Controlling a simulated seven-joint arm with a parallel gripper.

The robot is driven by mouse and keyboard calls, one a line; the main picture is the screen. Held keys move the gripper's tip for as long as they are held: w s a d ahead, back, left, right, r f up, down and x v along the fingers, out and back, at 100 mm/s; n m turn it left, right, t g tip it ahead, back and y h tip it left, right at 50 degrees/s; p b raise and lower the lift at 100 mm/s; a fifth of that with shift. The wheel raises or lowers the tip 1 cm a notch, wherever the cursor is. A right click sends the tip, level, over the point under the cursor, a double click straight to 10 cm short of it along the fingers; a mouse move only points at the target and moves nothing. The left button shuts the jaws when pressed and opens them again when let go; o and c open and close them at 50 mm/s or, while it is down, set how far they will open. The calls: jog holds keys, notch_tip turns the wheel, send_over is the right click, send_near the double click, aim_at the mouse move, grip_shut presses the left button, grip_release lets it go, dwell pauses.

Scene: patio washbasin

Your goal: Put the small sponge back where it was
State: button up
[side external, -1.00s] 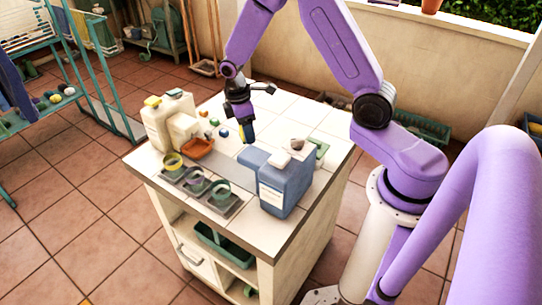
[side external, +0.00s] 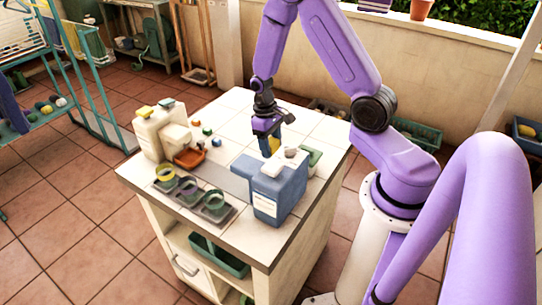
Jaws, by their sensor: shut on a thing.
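My gripper (side external: 267,132) is above the back right part of the tiled counter, just behind the blue jug. It is shut on a small yellow piece (side external: 274,144), which looks like the small sponge. The jaws cover part of it, and its lower end is close to the jug top, so I cannot tell whether it touches anything. I cannot tell which spot the sponge came from.
The blue jug (side external: 274,192) stands at the front right, with a pale lump (side external: 291,152) and a green item (side external: 311,157) behind it. A tray (side external: 228,213) with three round cups, an orange dish (side external: 190,158) and cream containers (side external: 149,135) are left. Clear tiles lie behind.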

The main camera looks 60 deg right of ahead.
jog(key=shift+f, duration=2.25)
jog(key=shift+f, duration=0.15)
jog(key=o, duration=1.1)
